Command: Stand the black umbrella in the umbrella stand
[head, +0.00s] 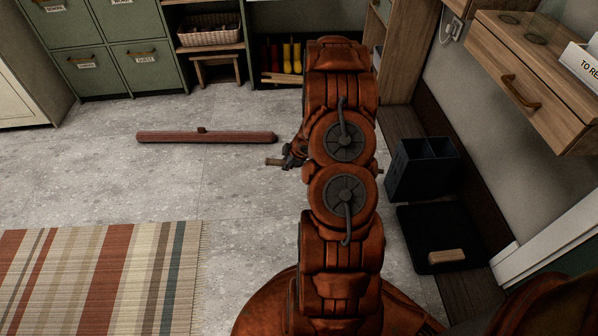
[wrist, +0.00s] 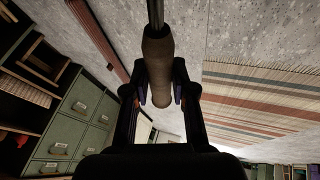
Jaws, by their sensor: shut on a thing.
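In the wrist view, my gripper (wrist: 160,95) is shut on a brown handle (wrist: 158,60). A thin dark shaft (wrist: 155,12) runs from the handle out of the top of the picture. I take this for the black umbrella; its canopy is not in clear view. In the head view my gripper (head: 291,158) is partly behind my arm, with the handle's end (head: 273,161) poking out to the left. The rest of the held thing is hidden by my arm. A dark blue box with open compartments (head: 422,178), likely the umbrella stand, stands on the floor right of my arm.
A black tray (head: 415,225) with a wooden block (head: 446,256) lies in front of the blue box. A reddish-brown bar (head: 207,138) lies on the floor left. A striped rug (head: 100,280) is front left. A wooden drawer unit (head: 530,85) overhangs at right.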

